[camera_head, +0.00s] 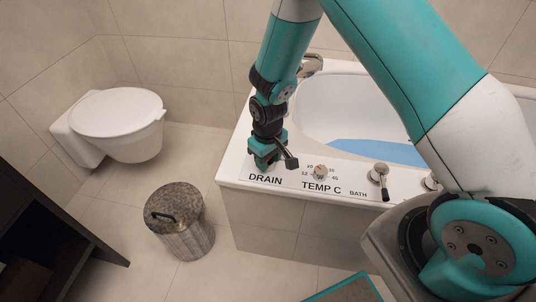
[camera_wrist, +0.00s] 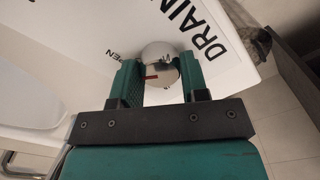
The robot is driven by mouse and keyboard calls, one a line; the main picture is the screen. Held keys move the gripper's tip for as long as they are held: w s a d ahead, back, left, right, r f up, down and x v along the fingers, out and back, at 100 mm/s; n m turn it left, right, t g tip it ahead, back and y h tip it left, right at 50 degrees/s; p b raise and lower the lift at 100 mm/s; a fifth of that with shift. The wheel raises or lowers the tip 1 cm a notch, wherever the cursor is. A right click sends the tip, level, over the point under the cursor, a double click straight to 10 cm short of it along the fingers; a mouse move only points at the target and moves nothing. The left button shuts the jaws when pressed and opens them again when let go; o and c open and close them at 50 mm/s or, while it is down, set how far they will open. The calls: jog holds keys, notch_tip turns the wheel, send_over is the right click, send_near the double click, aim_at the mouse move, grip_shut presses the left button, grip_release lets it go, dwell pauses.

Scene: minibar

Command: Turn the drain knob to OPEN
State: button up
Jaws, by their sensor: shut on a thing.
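The drain knob (camera_wrist: 160,62) is a round shiny metal knob with a small red mark, on the white tub rim beside the black word DRAIN. In the wrist view my gripper (camera_wrist: 160,78) has one green finger on each side of the knob and is shut on it. The letters "PEN" show just left of the knob, the rest of that word being hidden. In the head view my gripper (camera_head: 264,163) points down at the rim corner above the DRAIN label (camera_head: 265,180) and hides the knob.
A temperature dial (camera_head: 320,171) and a bath lever (camera_head: 379,175) stand on the rim to the right. The bathtub (camera_head: 345,105) holds blue water. A lidded bin (camera_head: 180,220) stands on the floor, with a toilet (camera_head: 118,122) at the left. Floor between them is clear.

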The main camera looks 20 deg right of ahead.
jog(key=shift+m+p, duration=0.3)
jog(key=shift+m, duration=0.6)
jog(key=o, duration=0.9)
jog(key=shift+r, duration=0.1)
notch_tip(320, 180, up, 17)
jog(key=p, duration=0.3)
jog(key=shift+r, duration=0.1)
jog(key=shift+r, duration=0.1)
